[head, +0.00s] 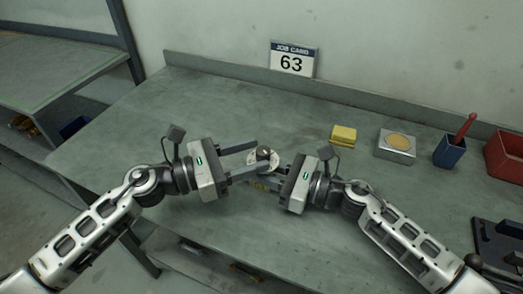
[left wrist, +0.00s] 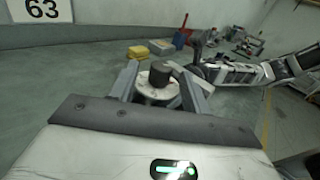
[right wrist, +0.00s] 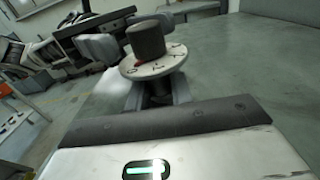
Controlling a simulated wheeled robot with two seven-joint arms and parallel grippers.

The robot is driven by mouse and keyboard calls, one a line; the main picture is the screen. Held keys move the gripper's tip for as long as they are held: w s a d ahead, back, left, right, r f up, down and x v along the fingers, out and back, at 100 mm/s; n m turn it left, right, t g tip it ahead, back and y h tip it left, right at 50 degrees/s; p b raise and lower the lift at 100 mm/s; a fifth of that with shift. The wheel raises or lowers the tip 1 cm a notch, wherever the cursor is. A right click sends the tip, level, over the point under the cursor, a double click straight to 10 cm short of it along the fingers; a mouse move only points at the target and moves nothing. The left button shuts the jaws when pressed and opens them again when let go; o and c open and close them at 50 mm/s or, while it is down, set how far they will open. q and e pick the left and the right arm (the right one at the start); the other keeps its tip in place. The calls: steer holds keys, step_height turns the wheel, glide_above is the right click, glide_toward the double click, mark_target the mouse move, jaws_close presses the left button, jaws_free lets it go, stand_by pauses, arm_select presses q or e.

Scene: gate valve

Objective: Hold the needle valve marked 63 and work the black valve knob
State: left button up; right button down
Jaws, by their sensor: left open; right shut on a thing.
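The needle valve (head: 271,163) has a pale round dial plate and a dark knob (head: 264,151) on top. It is held above the bench between my two grippers. My right gripper (head: 271,172) is shut on the valve body, below the plate, as the right wrist view shows (right wrist: 157,93). My left gripper (head: 259,156) is open, its fingers on either side of the knob and plate. In the left wrist view the black knob (left wrist: 161,73) stands between the open fingers. Marks show on the dial plate (right wrist: 153,62), but no 63 is readable on the valve.
A job card reading 63 (head: 293,60) stands at the back of the bench (head: 200,110). To the right are a yellow block (head: 343,135), a metal box with a round tan top (head: 397,145), a blue cup (head: 449,150) with a red-handled tool, and a red bin (head: 505,157).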

arm_select(q)
steer(key=v, duration=0.9)
arm_select(e)
steer(key=shift+d, duration=0.1)
steer(key=c, duration=1.1)
jaws_free()
steer(key=shift+c, duration=0.2)
